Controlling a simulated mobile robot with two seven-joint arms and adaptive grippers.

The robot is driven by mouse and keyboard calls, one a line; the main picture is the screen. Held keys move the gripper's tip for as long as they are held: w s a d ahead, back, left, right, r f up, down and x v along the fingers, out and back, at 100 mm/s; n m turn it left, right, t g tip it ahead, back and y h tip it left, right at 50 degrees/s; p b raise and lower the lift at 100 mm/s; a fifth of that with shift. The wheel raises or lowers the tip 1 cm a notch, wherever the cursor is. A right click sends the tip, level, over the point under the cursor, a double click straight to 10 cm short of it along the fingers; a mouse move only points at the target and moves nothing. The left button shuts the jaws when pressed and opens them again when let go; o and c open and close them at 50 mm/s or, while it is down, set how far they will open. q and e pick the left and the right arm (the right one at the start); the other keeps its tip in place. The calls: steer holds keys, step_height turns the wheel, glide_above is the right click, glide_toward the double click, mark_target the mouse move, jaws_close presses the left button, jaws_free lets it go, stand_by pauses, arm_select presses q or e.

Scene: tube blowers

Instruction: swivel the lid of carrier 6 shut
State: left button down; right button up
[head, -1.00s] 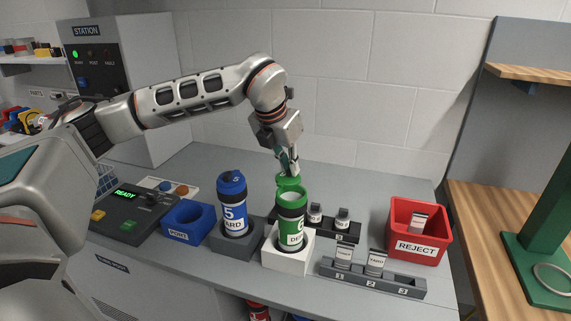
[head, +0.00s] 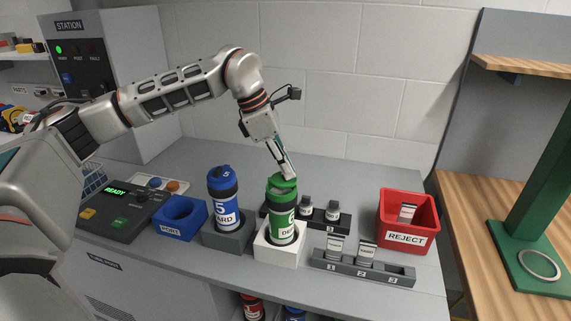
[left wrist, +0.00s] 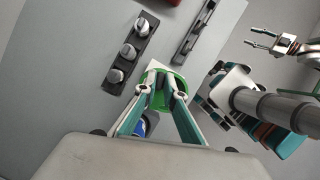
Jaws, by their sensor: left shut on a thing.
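Carrier 6 (head: 283,217) is a green tube with a black band, upright in a white block (head: 279,251). Its green lid (head: 281,182) sits at the top, over much of the mouth, with a pale part of the opening still showing at the front. My left gripper (head: 289,172) reaches down from behind, shut on the lid. The left wrist view shows its fingers (left wrist: 164,88) together at the green lid (left wrist: 154,98). My right gripper (left wrist: 256,39) shows open and empty at the upper right of the left wrist view, well away from the carrier.
Blue carrier 5 (head: 222,189) stands in a grey block just left. Farther left are the blue port (head: 181,216) and the control panel (head: 128,208). Racks with small vials stand behind and in front right (head: 386,274). A red reject bin (head: 408,224) is at the right.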

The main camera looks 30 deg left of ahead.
arm_select(q)
steer(key=m, duration=0.1)
steer(key=s+m+g, duration=0.1)
steer(key=shift+d+m, duration=0.15)
steer(key=shift+m, duration=0.25)
steer(key=m, duration=0.1)
steer(key=s+m+g, duration=0.1)
steer(key=shift+d+m+h, duration=0.1)
steer(key=shift+m+h, duration=0.2)
steer(key=shift+m, duration=0.1)
steer(key=shift+s+m+g, duration=0.3)
steer(key=shift+m+g, duration=0.1)
steer(key=shift+m, duration=0.4)
steer(key=c, duration=2.1)
jaws_free()
steer(key=shift+r, duration=0.1)
steer(key=v, duration=1.2)
